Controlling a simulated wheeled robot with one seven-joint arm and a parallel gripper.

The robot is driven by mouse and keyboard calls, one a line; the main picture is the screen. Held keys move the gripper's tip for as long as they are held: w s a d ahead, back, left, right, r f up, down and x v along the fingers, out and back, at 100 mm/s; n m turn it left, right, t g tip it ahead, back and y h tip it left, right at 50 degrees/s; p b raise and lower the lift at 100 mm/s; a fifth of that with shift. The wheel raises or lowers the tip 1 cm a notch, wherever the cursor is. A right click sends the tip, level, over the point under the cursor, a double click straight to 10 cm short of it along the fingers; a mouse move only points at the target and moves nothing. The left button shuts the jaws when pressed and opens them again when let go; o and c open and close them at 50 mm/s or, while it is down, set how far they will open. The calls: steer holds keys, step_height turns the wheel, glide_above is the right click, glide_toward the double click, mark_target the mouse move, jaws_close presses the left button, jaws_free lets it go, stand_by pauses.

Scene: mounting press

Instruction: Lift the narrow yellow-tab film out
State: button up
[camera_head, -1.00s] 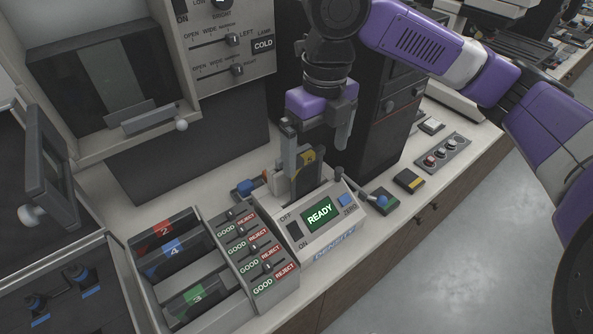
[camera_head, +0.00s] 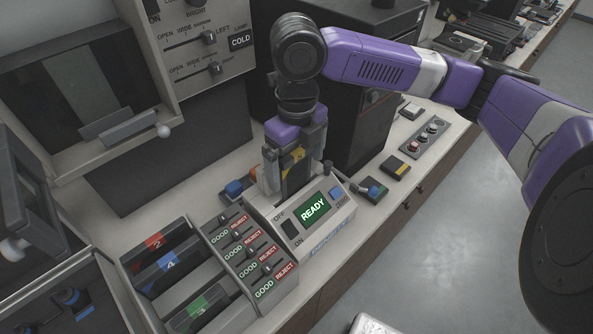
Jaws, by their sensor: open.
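The yellow-tab film (camera_head: 292,159) stands upright in the densitometer (camera_head: 325,228), behind its lit READY display. Only its yellow tab and part of its dark body show. My gripper (camera_head: 291,165) points down over it, open, with one finger to the left of the tab and the other to its right. I cannot tell whether either finger touches the film. The film's lower end is hidden in the device.
A sorting rack (camera_head: 178,270) with slots numbered 2, 4 and 3 stands at the front left, beside a panel of GOOD/REJECT sliders (camera_head: 247,255). A dark cabinet (camera_head: 345,105) rises close behind my gripper. A blue-knobbed switch (camera_head: 374,189) sits to the right.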

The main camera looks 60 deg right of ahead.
steer(key=shift+f, duration=0.25)
steer(key=c, duration=1.9)
steer(key=shift+r, duration=0.1)
steer(key=shift+c, duration=0.2)
step_height(320, 180, up, 20)
